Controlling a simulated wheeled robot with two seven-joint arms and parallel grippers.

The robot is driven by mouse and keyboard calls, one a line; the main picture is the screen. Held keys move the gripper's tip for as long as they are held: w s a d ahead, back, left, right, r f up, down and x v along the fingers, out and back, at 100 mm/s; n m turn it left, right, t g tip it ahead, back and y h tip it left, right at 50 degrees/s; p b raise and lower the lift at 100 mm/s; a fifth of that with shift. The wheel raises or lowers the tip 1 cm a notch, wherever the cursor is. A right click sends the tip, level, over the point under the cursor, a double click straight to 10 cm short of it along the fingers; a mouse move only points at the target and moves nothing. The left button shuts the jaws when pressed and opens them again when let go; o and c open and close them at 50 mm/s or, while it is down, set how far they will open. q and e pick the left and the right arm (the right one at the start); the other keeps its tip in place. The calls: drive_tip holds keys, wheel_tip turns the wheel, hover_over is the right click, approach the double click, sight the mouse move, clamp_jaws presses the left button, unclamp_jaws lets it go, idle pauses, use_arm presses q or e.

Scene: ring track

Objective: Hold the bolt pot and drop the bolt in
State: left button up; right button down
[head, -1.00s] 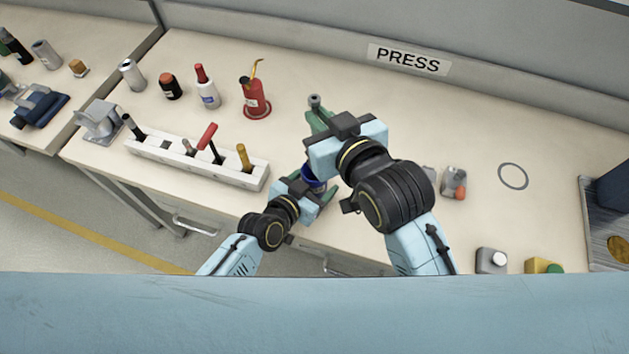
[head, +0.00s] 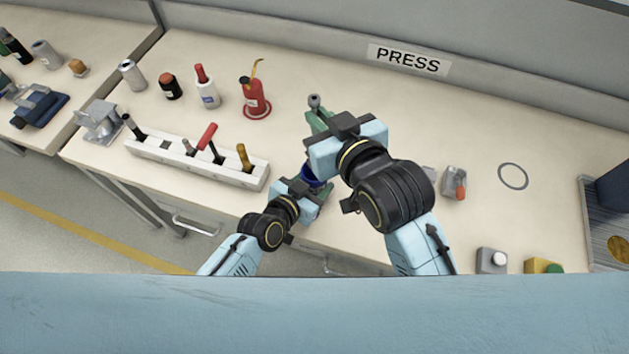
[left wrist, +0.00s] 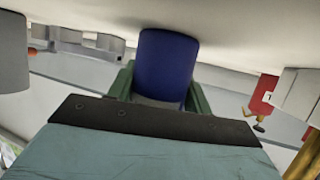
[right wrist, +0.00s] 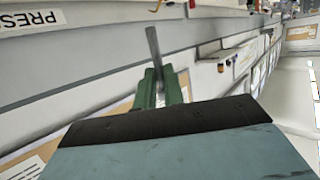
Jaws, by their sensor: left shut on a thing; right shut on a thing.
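The bolt pot is a blue cylinder (left wrist: 166,65), held between the green fingers of my left gripper (left wrist: 160,92) in the left wrist view. In the head view the blue pot (head: 312,177) shows only partly, between my two grippers. The bolt is a grey metal rod (right wrist: 153,50) standing out from the green fingertips of my right gripper (right wrist: 160,88). In the head view the bolt's round head (head: 315,101) shows at the tips of the right gripper (head: 317,118), beyond the pot. The right arm hides part of the pot and left gripper.
A white tool rack (head: 195,160) stands left of my grippers. A red oil can (head: 256,100) and bottles stand behind it. Small grey fixtures (head: 455,183) stand to the right.

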drive_tip(key=shift+f, duration=0.1)
wheel_tip(320, 180, down, 13)
idle(1.7)
drive_tip(key=c, duration=1.4)
unclamp_jaws()
drive_tip(key=shift+c, duration=0.2)
drive_tip(key=shift+s, duration=0.1)
drive_tip(key=v, duration=1.2)
